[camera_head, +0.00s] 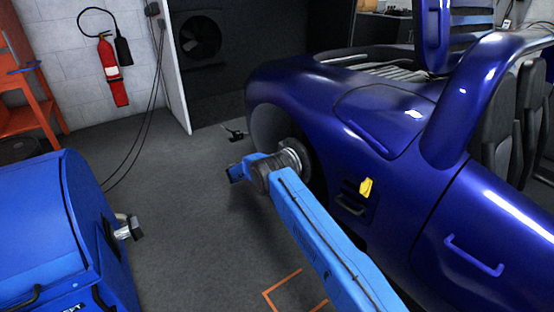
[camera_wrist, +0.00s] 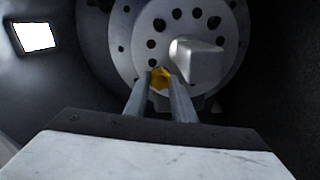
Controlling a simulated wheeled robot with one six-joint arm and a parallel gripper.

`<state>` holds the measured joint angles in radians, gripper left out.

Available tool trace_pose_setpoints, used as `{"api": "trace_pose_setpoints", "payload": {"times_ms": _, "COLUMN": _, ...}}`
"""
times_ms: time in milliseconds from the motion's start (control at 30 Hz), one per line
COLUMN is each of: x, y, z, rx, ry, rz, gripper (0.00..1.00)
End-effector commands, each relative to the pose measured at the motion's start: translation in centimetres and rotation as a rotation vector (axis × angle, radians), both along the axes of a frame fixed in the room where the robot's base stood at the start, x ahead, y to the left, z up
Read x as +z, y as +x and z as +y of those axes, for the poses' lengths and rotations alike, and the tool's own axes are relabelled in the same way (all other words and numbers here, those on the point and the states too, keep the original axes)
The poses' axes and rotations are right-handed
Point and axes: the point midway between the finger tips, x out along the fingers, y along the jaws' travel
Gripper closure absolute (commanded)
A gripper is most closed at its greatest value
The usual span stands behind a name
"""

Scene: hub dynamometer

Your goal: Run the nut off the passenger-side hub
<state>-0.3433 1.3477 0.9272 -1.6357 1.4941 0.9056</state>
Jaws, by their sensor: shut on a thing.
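The hub (camera_wrist: 185,20) is a pale grey round disc with a ring of dark holes, in the upper middle of the wrist view. A gold-yellow nut (camera_wrist: 160,79) sits at the lower part of the hub face. My gripper (camera_wrist: 160,85) is shut on the nut, one grey finger at each side of it. A pale blocky piece (camera_wrist: 197,60) stands out from the hub just right of the nut. In the head view my blue arm reaches to the dark blue car's (camera_head: 350,100) wheel arch. My fingertips and the nut are hidden there.
A blue machine (camera_head: 60,235) with a stub shaft (camera_head: 127,229) stands at the left. A yellow item (camera_head: 366,188) is on the car's side. A red extinguisher (camera_head: 112,75) hangs on the wall. An orange rack (camera_head: 25,80) stands far left.

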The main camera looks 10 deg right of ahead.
Motion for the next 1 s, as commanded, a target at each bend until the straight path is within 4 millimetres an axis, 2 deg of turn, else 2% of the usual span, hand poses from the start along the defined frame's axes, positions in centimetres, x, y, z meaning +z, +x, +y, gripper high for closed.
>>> {"api": "trace_pose_setpoints", "payload": {"times_ms": 400, "x": 0.45, "y": 0.18, "z": 0.27, "rx": 0.005, "ry": -0.169, "rz": 0.346, "gripper": 1.00}}
{"api": "trace_pose_setpoints", "payload": {"times_ms": 767, "x": 0.50, "y": 0.16, "z": 0.29, "rx": 0.003, "ry": -0.193, "rz": 0.395, "gripper": 1.00}}
{"api": "trace_pose_setpoints", "payload": {"times_ms": 800, "x": 0.50, "y": 0.15, "z": 0.28, "rx": 0.004, "ry": -0.192, "rz": 0.395, "gripper": 0.68}}
{"api": "trace_pose_setpoints", "payload": {"times_ms": 833, "x": 0.49, "y": 0.14, "z": 0.28, "rx": 0.004, "ry": -0.192, "rz": 0.395, "gripper": 0.65}}
{"api": "trace_pose_setpoints", "payload": {"times_ms": 1000, "x": 0.26, "y": 0.06, "z": 0.17, "rx": 0.002, "ry": -0.191, "rz": 0.397, "gripper": 0.65}}
